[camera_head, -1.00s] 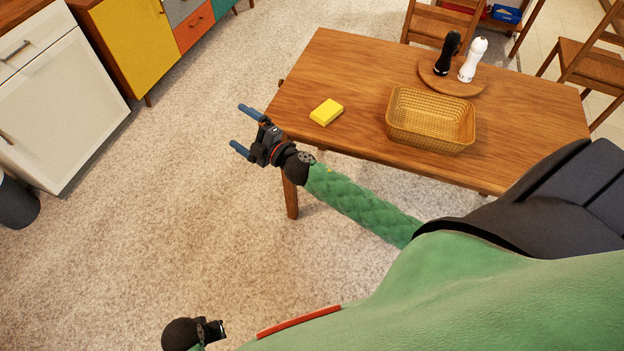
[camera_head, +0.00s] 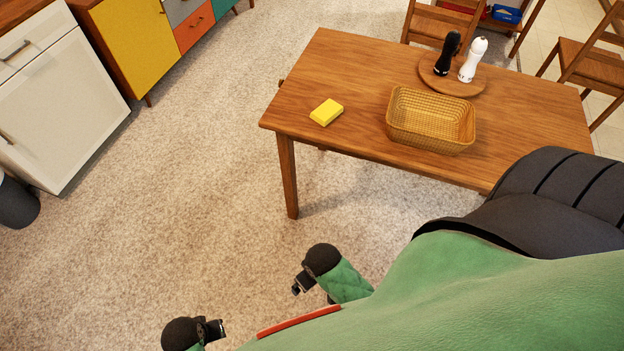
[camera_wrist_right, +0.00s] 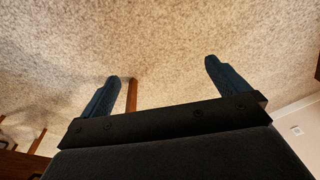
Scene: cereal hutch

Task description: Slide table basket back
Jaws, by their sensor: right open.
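The woven yellow-brown basket (camera_head: 420,135) sits upright and looks empty on the wooden table (camera_head: 350,75), near the table edge closest to me. My right gripper (camera_wrist_right: 162,70) is open, its two blue fingers apart with nothing between them. It is away from the basket, over the carpet, with my right arm drawn back beside my body; its fingers do not show in the head view. Of my left arm only a dark joint shows at the bottom of the head view; its gripper fingers are not visible.
A yellow sponge-like block (camera_head: 326,112) lies left of the basket. Behind the basket, a round wooden board (camera_head: 440,83) holds a black mill (camera_head: 447,54) and a white mill (camera_head: 472,60). Chairs (camera_head: 590,65) stand behind the table. The carpet left of the table is clear.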

